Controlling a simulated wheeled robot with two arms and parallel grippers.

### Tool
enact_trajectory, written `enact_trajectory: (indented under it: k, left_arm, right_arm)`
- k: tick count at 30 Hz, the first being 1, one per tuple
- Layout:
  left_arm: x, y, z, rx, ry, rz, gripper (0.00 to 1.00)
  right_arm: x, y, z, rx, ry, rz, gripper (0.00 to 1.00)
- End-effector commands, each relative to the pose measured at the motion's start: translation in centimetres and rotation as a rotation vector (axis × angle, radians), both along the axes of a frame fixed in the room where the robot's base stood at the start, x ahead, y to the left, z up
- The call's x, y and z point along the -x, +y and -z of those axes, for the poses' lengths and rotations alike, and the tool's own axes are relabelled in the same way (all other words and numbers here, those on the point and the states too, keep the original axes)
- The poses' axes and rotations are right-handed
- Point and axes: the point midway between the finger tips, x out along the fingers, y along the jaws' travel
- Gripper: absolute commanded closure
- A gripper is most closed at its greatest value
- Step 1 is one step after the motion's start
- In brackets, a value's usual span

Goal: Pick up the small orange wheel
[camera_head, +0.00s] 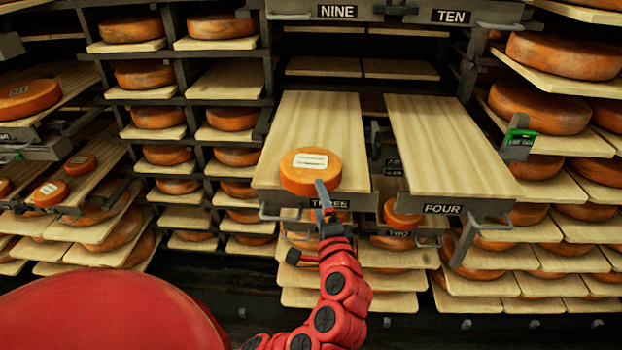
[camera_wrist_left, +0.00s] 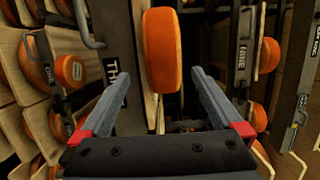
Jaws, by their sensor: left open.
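The small orange wheel (camera_head: 297,179) with a white label lies flat at the front end of the board (camera_head: 318,118) marked THREE. In the left wrist view the wheel (camera_wrist_left: 162,48) appears edge-on, ahead of and between the two finger lines. My left gripper (camera_head: 323,190) is at the front edge of that board, in front of the wheel. One grey finger overlaps the wheel's lower right side in the head view. In the left wrist view the left gripper (camera_wrist_left: 161,76) is open, with its fingers spread wider than the wheel and nothing clamped. My right gripper is not in view.
An empty board (camera_head: 450,140) marked FOUR lies to the right. Another orange wheel (camera_head: 402,214) sits lower, near the TWO label. Racks with many larger cheese wheels (camera_head: 540,106) stand on both sides. A metal handle (camera_head: 290,214) sticks out below board THREE.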

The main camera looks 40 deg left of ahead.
Motion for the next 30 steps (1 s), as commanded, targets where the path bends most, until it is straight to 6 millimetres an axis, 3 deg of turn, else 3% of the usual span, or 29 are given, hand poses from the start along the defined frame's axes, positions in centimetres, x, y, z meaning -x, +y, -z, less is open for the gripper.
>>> enact_trajectory:
  k: [9,13,18,24,30]
  left_arm:
    - [-1.3,1.9,-0.1,-0.002,0.001,-0.005,0.00]
    - [-2.5,3.1,-1.0,0.001,0.005,-0.003,0.00]
    - [-3.7,4.3,-0.7,-0.001,0.001,0.000,0.00]
    - [-3.8,4.3,-0.5,-0.001,0.000,0.001,0.00]
    - [-3.8,4.3,-0.5,-0.001,0.001,0.001,0.36]
  right_arm:
    - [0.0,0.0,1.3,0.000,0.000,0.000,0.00]
    - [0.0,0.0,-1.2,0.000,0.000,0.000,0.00]
    - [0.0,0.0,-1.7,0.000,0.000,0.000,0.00]
    - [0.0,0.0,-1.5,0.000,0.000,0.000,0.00]
    - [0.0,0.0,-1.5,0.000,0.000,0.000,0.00]
